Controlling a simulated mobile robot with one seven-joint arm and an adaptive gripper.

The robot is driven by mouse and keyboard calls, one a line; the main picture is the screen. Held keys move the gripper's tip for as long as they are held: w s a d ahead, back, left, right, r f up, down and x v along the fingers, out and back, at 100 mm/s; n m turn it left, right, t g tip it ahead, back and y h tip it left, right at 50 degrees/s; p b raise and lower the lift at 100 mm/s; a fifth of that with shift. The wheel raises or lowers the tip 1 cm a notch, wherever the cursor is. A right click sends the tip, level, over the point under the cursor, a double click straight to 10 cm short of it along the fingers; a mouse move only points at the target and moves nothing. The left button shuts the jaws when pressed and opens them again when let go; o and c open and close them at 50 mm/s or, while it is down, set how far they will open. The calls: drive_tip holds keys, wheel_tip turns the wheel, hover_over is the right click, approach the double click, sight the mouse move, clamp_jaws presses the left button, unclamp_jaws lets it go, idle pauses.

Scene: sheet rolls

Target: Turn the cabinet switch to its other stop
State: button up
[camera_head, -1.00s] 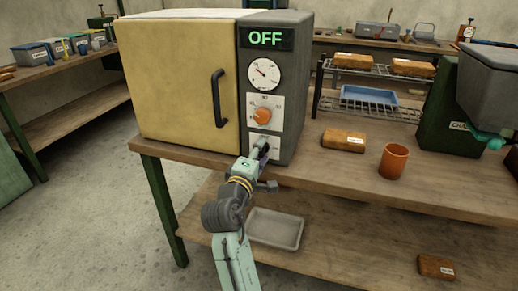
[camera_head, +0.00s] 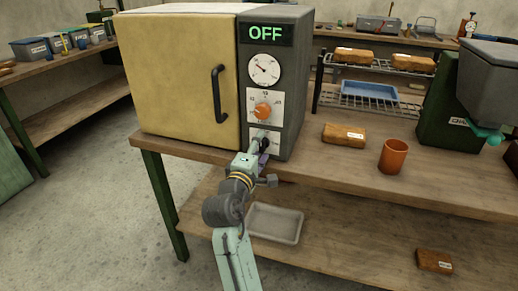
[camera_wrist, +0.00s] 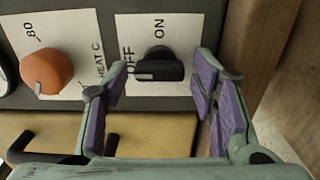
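The cabinet (camera_head: 290,85) is a grey box with a cream door (camera_head: 180,80), and its display (camera_head: 265,34) reads OFF. The cabinet switch (camera_wrist: 160,66) is a small black knob on a white plate marked OFF and ON in the wrist view. A pale line shows on its end toward the OFF side. My gripper (camera_wrist: 163,74) is open, its purple-padded fingers on either side of the knob, with gaps visible on both sides. In the head view my gripper (camera_head: 261,147) is at the lower part of the panel and largely hides the switch.
An orange dial (camera_head: 263,110) sits just above the switch and also shows in the wrist view (camera_wrist: 48,72). The door handle (camera_head: 219,94) sticks out to the left. An orange cup (camera_head: 393,157) and a brown block (camera_head: 343,135) stand on the bench to the right.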

idle(0.3)
drive_tip(key=v, duration=1.2)
